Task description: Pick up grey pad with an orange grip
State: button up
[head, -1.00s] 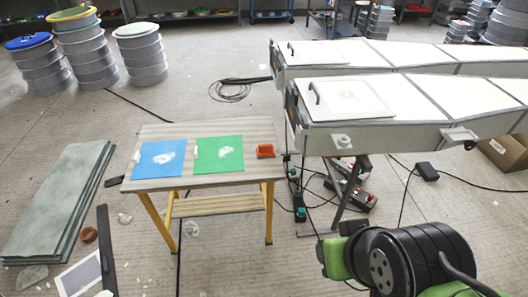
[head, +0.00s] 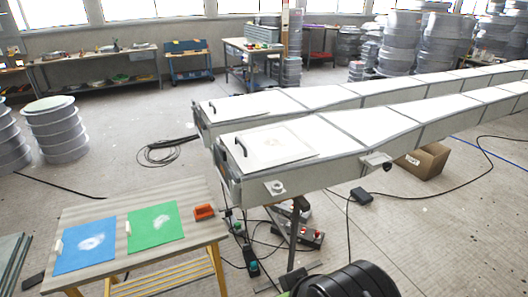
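A small orange block-like thing (head: 204,212) lies near the right end of the small wooden table (head: 88,212). It looks like the orange grip of the pad; a grey part is too small to make out. It is just right of the green sheet (head: 154,226) and apart from it. My gripper is not in view. Only a black and green part of my own arm shows at the bottom edge, right of the table.
A blue sheet (head: 85,245) lies left of the green one. Long white moulds (head: 330,140) stretch from behind the table to the right. Cables and a red switch box (head: 312,238) lie on the floor below. A cardboard box (head: 424,160) stands at right.

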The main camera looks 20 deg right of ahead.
aim_at(201, 213)
jog(key=i+j, duration=0.7)
jog(key=i, duration=0.2)
jog(key=i+j, duration=0.7)
jog(key=i, duration=0.2)
jog(key=l+z, duration=0.05)
